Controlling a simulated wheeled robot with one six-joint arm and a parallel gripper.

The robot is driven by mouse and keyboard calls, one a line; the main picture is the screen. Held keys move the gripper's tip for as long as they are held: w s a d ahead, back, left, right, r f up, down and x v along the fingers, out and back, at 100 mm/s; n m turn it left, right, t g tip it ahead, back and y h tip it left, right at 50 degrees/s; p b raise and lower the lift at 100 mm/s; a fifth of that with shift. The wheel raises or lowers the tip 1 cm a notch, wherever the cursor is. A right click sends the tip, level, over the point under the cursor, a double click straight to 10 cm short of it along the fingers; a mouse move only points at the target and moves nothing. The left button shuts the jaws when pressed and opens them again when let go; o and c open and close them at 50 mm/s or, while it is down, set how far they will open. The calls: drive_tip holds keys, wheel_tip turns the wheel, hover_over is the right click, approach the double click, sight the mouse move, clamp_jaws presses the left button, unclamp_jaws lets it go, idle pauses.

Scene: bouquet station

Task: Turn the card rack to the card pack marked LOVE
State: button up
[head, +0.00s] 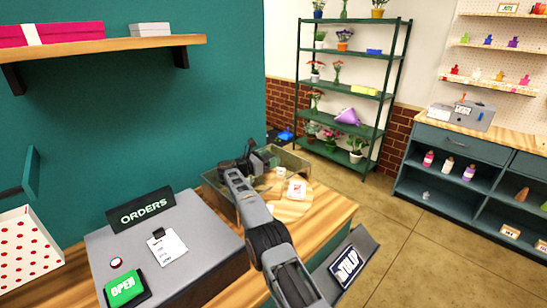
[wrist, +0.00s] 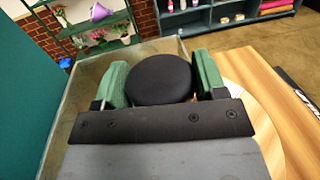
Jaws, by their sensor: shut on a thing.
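My gripper (head: 250,160) is at the transparent case on the wooden counter, at the far end of my arm. In the wrist view its two green fingers (wrist: 160,85) are shut on a round black knob (wrist: 161,78), one finger on each side. A round, light wooden base (head: 291,211) that looks like the card rack's shows in the head view, partly hidden by my arm. A small white card pack with a red mark (head: 297,189) stands over it. Its marking is too small to read, so I cannot tell whether it is LOVE.
The transparent case (wrist: 57,125) has upright walls close around my gripper. A grey ORDERS stand (head: 205,235) is at the left, with a green OPEN sign (head: 124,288). A TULIP sign (head: 346,268) is at the counter's right edge. A plant shelf (head: 350,85) stands behind.

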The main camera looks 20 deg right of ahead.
drive_tip(key=shift+r, duration=0.1)
idle(0.3)
drive_tip(key=o, duration=1)
drive_tip(key=shift+d, duration=0.15)
drive_tip(key=shift+o, duration=1.2)
drive_tip(key=shift+a, duration=0.2)
drive_tip(key=shift+a, duration=0.15)
drive_tip(key=b+v, duration=0.4)
drive_tip(key=v, duration=0.9)
drive_tip(key=shift+s+a, duration=0.15)
drive_tip(key=shift+a, duration=0.05)
drive_tip(key=shift+c, duration=0.2)
